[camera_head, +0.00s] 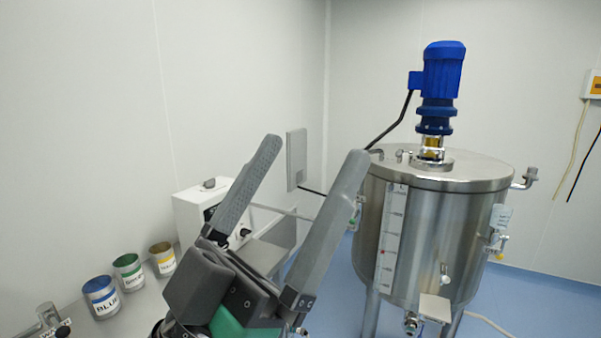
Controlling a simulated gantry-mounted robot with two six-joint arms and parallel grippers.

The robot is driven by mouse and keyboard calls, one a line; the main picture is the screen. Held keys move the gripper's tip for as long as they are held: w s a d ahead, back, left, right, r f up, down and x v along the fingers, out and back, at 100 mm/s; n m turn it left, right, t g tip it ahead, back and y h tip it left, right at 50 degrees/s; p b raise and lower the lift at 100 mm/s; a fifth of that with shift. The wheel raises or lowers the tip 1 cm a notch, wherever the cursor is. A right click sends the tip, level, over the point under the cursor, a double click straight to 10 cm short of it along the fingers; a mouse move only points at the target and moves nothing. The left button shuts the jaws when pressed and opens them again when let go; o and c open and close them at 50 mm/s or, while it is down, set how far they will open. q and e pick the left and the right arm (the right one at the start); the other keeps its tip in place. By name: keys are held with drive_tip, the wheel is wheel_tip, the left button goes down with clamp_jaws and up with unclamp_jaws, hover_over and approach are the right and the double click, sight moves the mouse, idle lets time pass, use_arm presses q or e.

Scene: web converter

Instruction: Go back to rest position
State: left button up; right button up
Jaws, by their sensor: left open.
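My left gripper (308,170) is large in the lower middle of the head view. Its two grey fingers are spread wide, with nothing between them. The fingers point up, and the right finger overlaps the left edge of the steel tank in the picture. My right gripper does not show.
A steel mixing tank (455,245) with a blue motor (441,80) stands at right. A white control box (188,215) is behind the gripper.

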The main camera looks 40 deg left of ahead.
use_arm(q)
wheel_tip(320, 180, up, 34)
drive_tip(key=f+h+p, duration=0.1)
drive_tip(key=p, duration=3.2)
wheel_tip(320, 180, down, 50)
drive_tip(key=b, duration=5)
drive_tip(key=shift+d, duration=0.2)
drive_tip(key=shift+c, duration=0.3)
